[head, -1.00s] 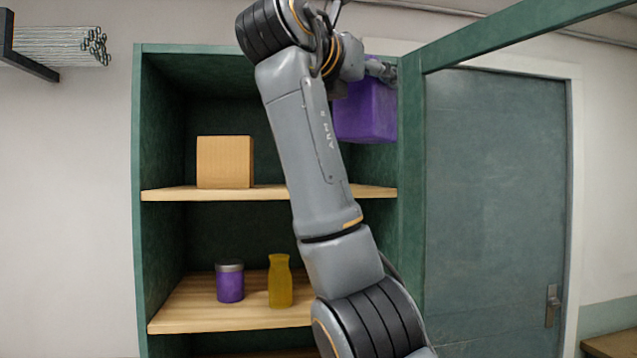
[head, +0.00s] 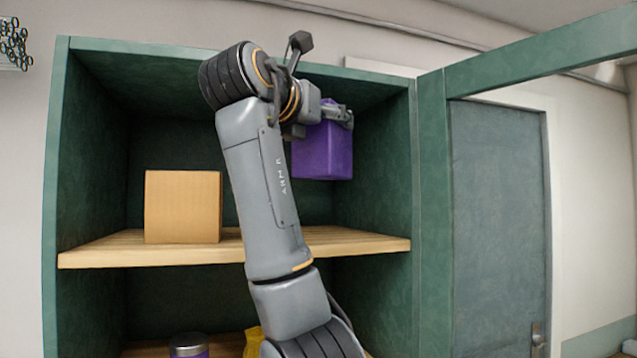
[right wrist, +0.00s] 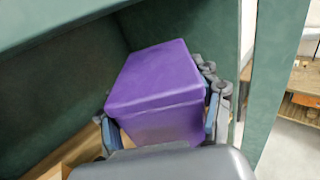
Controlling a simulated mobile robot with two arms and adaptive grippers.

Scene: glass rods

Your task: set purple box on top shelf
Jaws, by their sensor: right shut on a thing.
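The purple box (head: 323,152) is held by my right gripper (head: 338,113) inside the upper compartment of the green cabinet, above the right part of the top shelf (head: 350,240). In the head view a gap shows between the box's underside and the shelf. In the right wrist view the purple box (right wrist: 155,80) sits between the two fingers of my right gripper (right wrist: 160,118), which are shut on its sides. My right arm hides part of the shelf's middle. My left gripper is not in view.
A tan box (head: 183,207) stands on the top shelf at left. A purple jar (head: 188,346) and a yellow bottle (head: 253,343) stand on the shelf below. The cabinet's open door (head: 540,55) reaches out at right. The shelf's right part is bare.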

